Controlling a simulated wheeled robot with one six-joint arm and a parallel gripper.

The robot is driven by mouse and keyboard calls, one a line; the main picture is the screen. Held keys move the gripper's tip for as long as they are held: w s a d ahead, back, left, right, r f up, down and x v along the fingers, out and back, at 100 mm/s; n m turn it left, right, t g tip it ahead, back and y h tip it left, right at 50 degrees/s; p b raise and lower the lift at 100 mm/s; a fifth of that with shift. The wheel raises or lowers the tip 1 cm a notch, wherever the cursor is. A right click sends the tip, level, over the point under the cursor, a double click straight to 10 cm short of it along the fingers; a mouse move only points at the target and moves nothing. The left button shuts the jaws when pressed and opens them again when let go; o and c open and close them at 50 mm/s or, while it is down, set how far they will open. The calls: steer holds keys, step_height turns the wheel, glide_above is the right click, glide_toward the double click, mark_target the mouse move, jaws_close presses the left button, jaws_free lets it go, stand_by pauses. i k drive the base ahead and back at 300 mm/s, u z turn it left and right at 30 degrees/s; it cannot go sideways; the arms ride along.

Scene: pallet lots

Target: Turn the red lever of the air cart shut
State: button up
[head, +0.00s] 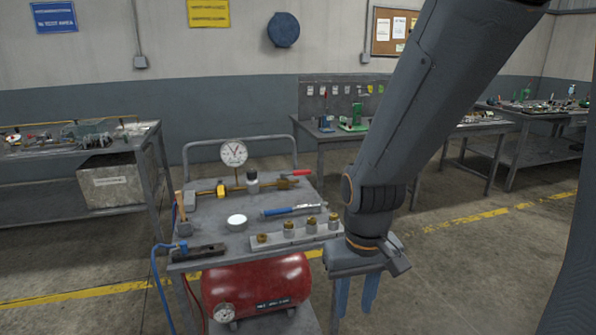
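The air cart (208,210) has a grey top and a red tank (257,283) beneath it. Its red lever (298,173) sits on a brass valve (284,183) at the back right of the top. The lever lies roughly level and points right, appearing in line with the brass pipe. My gripper (356,306) hangs fingers down at the cart's front right corner, apart from the lever and nearer to me. Its two blue fingers stand apart with nothing between them.
A blue pen-like tool (291,210), a white round lid (237,221) and a block with several brass fittings (288,235) lie on the top. Workbenches stand behind; the floor at right is clear.

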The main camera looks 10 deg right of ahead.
mark_target(307, 171)
steer(key=u, duration=0.15)
steer(key=i, duration=1.15)
steer(key=z, duration=0.35)
